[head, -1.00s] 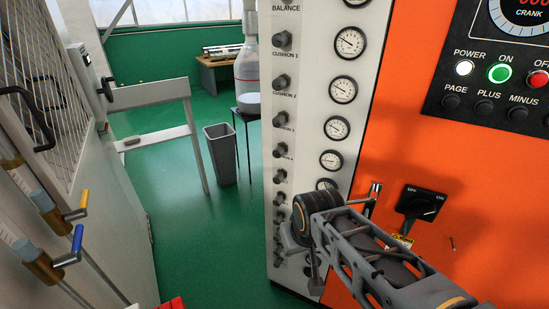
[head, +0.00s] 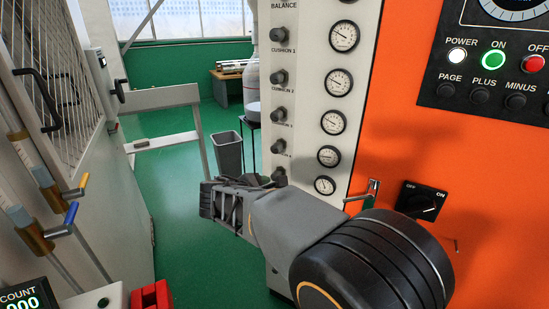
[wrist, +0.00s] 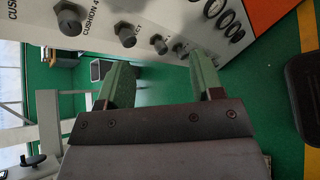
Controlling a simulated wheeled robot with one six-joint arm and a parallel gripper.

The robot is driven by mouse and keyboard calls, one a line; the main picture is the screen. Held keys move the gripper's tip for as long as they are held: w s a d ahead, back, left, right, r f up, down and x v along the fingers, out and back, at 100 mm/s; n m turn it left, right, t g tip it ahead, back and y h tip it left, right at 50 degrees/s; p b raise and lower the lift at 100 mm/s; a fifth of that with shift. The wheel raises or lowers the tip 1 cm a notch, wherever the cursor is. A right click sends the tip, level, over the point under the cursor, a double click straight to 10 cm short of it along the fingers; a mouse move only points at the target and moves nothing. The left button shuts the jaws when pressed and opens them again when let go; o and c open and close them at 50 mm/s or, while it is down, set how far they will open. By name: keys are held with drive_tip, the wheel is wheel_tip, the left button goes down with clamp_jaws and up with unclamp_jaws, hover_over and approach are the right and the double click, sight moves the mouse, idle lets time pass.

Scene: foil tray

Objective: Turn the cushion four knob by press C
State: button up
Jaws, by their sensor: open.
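The cushion four knob (head: 279,147) is a dark round knob on the white panel, just above its label in the head view. In the wrist view it is large at the upper left (wrist: 68,20), beside the sideways CUSHION 4 label. My gripper (wrist: 160,60) is open and empty, its two greenish fingers apart. The knob lies outside the jaws, up and left of the left finger. In the head view my gripper (head: 250,182) is just below the knob, partly hiding the lower panel. No press letter is readable.
Other knobs run along the panel, including the cushion three knob (head: 278,115) above and another (wrist: 127,33) near the left finger. Gauges (head: 329,156) and an on-off switch (head: 421,200) are to the right. A grey bin (head: 228,152) stands on the green floor behind.

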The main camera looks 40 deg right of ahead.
sight(274, 150)
drive_tip(key=w+d+r+n+t+h+b, duration=0.1)
drive_tip(key=w+r+n+t+h+b, duration=0.15)
drive_tip(key=w+n+t+h, duration=0.4)
drive_tip(key=w+d, duration=0.2)
drive_tip(key=d, duration=0.2)
drive_tip(key=w+d+g+y+p, duration=0.1)
drive_tip(key=w+d, duration=0.2)
drive_tip(key=d, duration=0.1)
drive_tip(key=w+d+g, duration=0.1)
drive_tip(key=w+d, duration=0.1)
drive_tip(key=d, duration=0.1)
drive_tip(key=shift+w+d+r+n+g+y+p, duration=0.25)
drive_tip(key=shift+w+d+r+n+y+p, duration=0.05)
drive_tip(key=shift+w+d+r+n+y, duration=0.1)
drive_tip(key=c, duration=0.9)
